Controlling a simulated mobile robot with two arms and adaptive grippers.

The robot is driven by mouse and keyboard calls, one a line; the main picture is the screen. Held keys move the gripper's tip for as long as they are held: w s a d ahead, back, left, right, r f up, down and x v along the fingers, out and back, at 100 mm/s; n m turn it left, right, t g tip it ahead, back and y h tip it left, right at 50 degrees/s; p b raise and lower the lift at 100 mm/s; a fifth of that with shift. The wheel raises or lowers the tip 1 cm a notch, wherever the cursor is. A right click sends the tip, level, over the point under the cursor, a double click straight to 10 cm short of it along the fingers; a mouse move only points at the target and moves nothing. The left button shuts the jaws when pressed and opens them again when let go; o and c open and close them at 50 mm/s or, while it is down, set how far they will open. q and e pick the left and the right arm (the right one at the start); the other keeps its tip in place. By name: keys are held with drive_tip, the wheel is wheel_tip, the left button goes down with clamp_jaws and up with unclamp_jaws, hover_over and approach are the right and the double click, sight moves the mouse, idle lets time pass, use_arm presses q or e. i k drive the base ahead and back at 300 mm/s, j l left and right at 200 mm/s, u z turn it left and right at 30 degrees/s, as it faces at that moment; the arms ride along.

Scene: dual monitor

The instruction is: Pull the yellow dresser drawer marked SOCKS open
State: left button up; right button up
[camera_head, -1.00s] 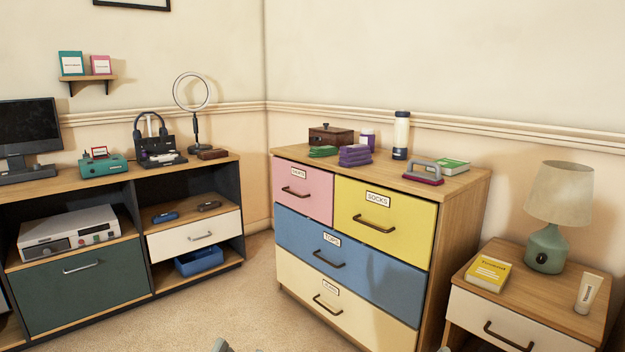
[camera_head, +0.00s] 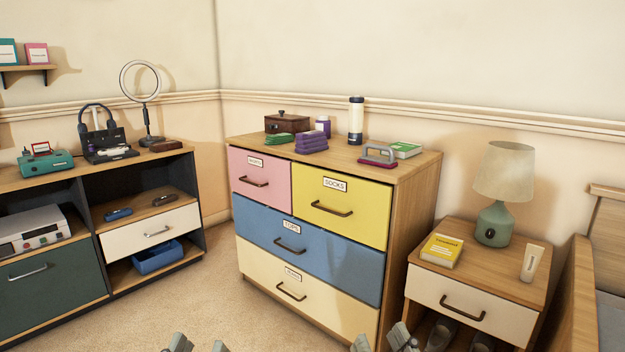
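The yellow SOCKS drawer (camera_head: 342,211) is at the upper right of the dresser, with a white SOCKS label and a dark bar handle (camera_head: 331,209). Its front is flush with the dresser, so it is shut. My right gripper (camera_head: 382,341) shows at the bottom edge, below and in front of the dresser. Its two fingertips are apart and nothing is between them. My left gripper (camera_head: 200,346) is at the bottom edge further left, with its fingertips apart and empty. Both grippers are well away from the drawer handle, and most of each is cut off.
The dresser also has a pink drawer (camera_head: 259,179), a blue TOPS drawer (camera_head: 306,248) and a cream drawer (camera_head: 306,291), all shut. A nightstand (camera_head: 478,277) stands close on the right. A bed frame (camera_head: 578,301) is at the far right. Open carpet (camera_head: 235,312) lies in front.

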sight(357, 208)
drive_tip(key=i+j+z, duration=0.1)
drive_tip(key=i+z, duration=0.3)
drive_tip(key=i+j+z, duration=0.25)
drive_tip(key=i+z, duration=0.2)
drive_tip(key=i, duration=0.15)
